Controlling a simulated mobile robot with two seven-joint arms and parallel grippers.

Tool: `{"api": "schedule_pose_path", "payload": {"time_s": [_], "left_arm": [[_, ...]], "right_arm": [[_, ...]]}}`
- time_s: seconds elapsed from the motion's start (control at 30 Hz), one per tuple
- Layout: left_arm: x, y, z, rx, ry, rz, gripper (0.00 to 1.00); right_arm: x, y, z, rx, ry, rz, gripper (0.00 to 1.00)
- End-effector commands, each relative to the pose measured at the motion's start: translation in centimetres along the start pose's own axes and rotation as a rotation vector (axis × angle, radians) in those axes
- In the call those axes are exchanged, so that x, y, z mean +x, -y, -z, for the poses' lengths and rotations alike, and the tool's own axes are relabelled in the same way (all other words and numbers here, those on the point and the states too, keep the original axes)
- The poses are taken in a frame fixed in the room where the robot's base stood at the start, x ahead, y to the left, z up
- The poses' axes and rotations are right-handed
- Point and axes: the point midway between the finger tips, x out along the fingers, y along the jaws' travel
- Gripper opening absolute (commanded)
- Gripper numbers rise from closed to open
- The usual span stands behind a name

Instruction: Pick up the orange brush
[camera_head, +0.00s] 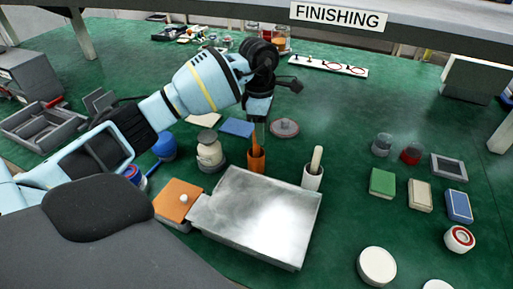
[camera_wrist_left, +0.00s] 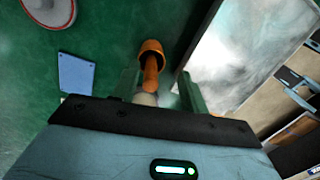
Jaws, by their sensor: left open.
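The orange brush (camera_head: 255,139) stands upright in an orange cup (camera_head: 257,161), in front of the finishing area of the green bench. In the left wrist view the brush handle (camera_wrist_left: 151,73) rises out of the cup (camera_wrist_left: 151,47) toward the camera. My left gripper (camera_head: 262,122) is above the cup and points down. In the left wrist view my left gripper (camera_wrist_left: 158,85) is open, with one finger on each side of the handle and visible gaps. The brush's lower end is hidden in the cup. My right gripper is not in view.
A shiny metal tray (camera_head: 262,215) lies just in front of the cup. A white cup with a pale-handled tool (camera_head: 314,176) stands to the right. A cream jar (camera_head: 209,150) and blue pad (camera_head: 237,128) are to the left. Green bench is free at centre right.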

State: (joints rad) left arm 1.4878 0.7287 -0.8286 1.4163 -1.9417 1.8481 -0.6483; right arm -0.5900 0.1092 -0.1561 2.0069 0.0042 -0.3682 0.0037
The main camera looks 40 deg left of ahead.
Motion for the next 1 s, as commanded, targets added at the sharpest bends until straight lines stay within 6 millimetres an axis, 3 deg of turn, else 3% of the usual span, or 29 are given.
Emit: {"api": "schedule_pose_path", "payload": {"time_s": [0.1, 0.33, 0.6, 0.77, 1.0], "left_arm": [[-1.1, -0.8, 1.2, -0.009, -0.055, -0.028, 0.44], [-1.1, -0.9, 1.5, -0.011, -0.068, -0.032, 0.44], [1.2, -0.9, 1.7, -0.011, -0.066, -0.032, 0.44], [1.5, -0.9, 1.7, -0.011, -0.066, -0.032, 0.44], [4.5, -0.8, 2.3, -0.011, -0.065, -0.030, 0.44]], "right_arm": [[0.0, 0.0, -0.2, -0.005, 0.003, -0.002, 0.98], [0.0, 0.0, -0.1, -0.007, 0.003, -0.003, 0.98], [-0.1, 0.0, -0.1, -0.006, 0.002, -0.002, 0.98], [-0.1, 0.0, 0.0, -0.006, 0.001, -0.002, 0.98], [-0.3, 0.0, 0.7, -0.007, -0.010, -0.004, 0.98]]}}
